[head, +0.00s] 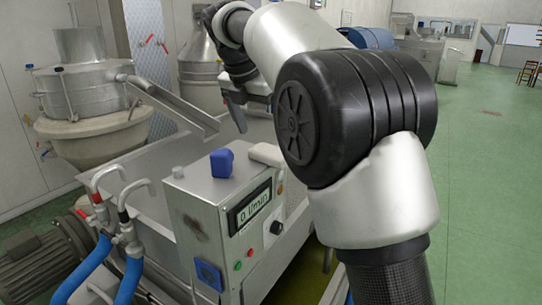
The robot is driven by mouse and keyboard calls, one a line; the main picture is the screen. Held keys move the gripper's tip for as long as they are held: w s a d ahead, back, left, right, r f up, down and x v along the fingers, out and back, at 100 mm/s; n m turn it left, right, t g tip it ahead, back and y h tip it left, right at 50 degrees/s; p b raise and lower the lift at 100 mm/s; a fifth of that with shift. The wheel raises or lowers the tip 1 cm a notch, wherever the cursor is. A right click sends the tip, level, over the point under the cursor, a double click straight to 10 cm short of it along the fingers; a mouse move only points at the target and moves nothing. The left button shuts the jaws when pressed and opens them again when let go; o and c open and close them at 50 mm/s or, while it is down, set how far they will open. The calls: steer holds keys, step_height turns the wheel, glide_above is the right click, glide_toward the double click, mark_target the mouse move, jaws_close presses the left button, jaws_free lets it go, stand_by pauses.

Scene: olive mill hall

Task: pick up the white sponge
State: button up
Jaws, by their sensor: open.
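A white block that looks like the white sponge (266,154) lies on top of the grey control box (200,195), at its back right corner. Its right end is close to my arm in the picture and may be partly hidden. A blue block (222,163) stands on the same top, just left of it. My gripper (248,115) is above and beyond the box, pointing down, apart from the white block. It is open, with nothing seen between its fingers. One finger shows clearly; the other is mostly hidden by my arm.
A small whitish knob (178,172) sits on the box's left end. A metal chute (175,105) slopes from the steel vessel (85,95) on the left. Blue hoses (88,270) and a motor (40,270) stand front left. Green floor (485,200) is clear on the right.

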mark_target(271, 150)
steer(key=x, duration=0.5)
steer(key=shift+d+f, duration=0.1)
steer(key=shift+d, duration=0.1)
steer(key=c, duration=0.9)
